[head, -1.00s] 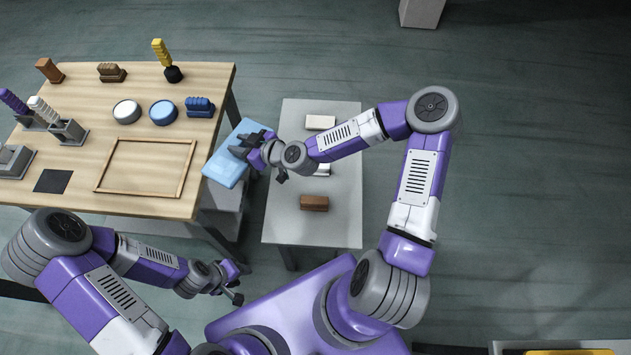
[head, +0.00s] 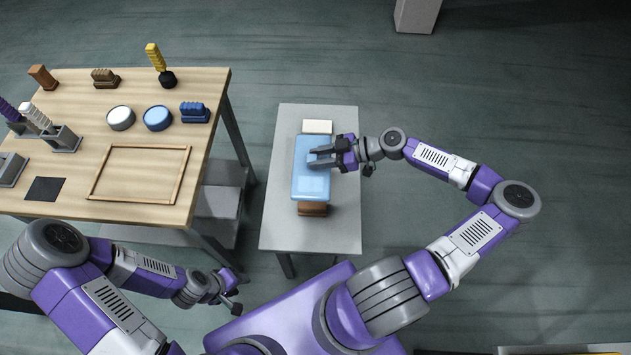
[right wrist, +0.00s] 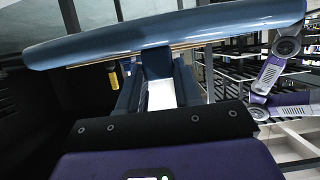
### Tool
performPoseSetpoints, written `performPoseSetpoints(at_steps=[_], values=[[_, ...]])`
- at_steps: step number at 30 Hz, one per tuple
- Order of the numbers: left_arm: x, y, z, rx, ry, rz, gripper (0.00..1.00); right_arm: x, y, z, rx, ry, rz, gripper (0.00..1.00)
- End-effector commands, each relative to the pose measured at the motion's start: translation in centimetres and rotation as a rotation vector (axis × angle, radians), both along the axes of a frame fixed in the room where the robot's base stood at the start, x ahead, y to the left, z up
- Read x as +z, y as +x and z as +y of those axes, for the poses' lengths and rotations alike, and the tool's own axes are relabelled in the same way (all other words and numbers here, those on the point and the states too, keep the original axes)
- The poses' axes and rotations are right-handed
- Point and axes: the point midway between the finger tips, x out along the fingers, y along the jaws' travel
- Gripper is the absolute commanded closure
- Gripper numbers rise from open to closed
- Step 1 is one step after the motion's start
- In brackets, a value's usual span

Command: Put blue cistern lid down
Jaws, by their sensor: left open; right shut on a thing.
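The blue cistern lid (head: 312,186) is a pale blue slab above the grey table (head: 275,215). It lies lengthwise between a white block (head: 317,127) at the far end and a brown block (head: 313,209) at the near end, partly covering both. My right gripper (head: 318,156) is shut on the lid from its right side. In the right wrist view the lid (right wrist: 160,36) spans the top, slightly tilted in the picture, at the jaws. I cannot tell whether it touches the blocks. My left gripper (head: 234,292) is open and empty, low by my base.
A wooden workbench (head: 75,100) stands left, with a wooden frame (head: 138,200), brushes, two round pots and grey holders. A gap separates it from the grey table. The grey table's near end is bare. A grey block (head: 416,14) stands on the floor at the back.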

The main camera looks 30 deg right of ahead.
Motion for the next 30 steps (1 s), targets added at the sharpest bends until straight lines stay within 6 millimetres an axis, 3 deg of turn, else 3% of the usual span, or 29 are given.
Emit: performPoseSetpoints(at_steps=[9,21,30], values=[[-1.7,0.0,0.0,0.000,0.000,0.000,0.57,-5.1,0.1,0.1,-0.001,0.005,0.000,1.00],[-2.9,0.0,0.0,0.000,0.000,0.000,0.57,-9.1,0.1,0.1,-0.002,0.005,0.001,1.00],[-2.9,0.0,0.0,0.000,0.000,0.000,0.57,-9.3,0.1,0.1,-0.002,0.002,0.000,1.00]])
